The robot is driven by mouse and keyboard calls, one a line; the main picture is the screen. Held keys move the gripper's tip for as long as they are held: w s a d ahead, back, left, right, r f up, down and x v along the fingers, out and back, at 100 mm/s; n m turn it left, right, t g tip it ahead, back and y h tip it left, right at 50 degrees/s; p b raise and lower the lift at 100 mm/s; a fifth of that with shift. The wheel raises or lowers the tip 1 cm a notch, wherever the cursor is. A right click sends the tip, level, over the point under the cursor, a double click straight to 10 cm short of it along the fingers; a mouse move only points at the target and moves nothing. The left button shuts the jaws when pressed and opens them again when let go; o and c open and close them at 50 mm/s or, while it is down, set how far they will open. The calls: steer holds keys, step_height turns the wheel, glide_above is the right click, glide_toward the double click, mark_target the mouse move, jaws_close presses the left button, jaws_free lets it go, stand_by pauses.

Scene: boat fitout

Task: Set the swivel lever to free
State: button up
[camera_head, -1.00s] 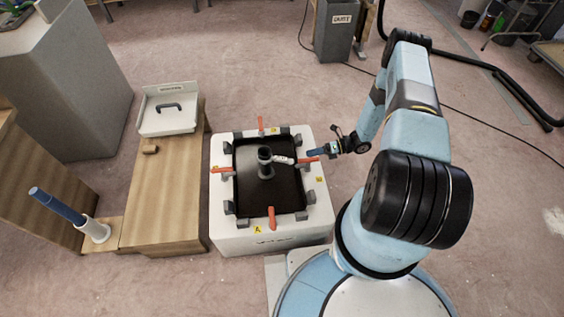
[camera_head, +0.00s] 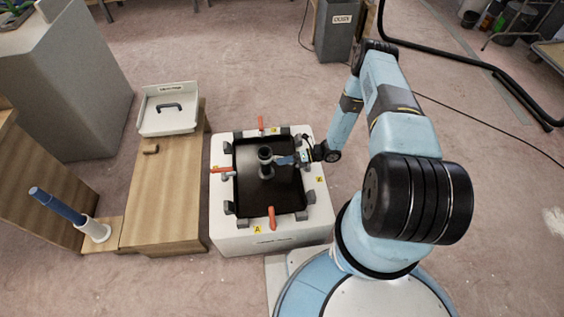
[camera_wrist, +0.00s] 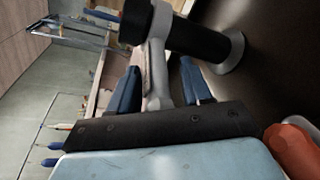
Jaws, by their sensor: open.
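The swivel lever (camera_wrist: 155,72) is a pale grey arm on the dark post (camera_head: 265,168) in the middle of the white box's dark lid. In the wrist view the post (camera_wrist: 195,38) lies across the top, with a grey flange at its right end. My gripper (camera_head: 287,160) is over the right part of the lid, close to the post. In the wrist view its two blue fingers (camera_wrist: 160,85) are apart, one on each side of the lever. I cannot tell whether either finger touches it. The head view mostly hides the lever behind my gripper.
Several orange clamp handles (camera_head: 272,217) stand around the white box (camera_head: 232,240); one orange end (camera_wrist: 297,150) is close at the wrist view's lower right. A wooden bench (camera_head: 165,205) with a white tray (camera_head: 168,124) stands left.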

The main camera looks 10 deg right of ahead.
steer(key=shift+a+f, duration=0.1)
steer(key=shift+a, duration=0.45)
steer(key=shift+c, duration=0.3)
jaws_close()
steer(key=shift+d, duration=0.2)
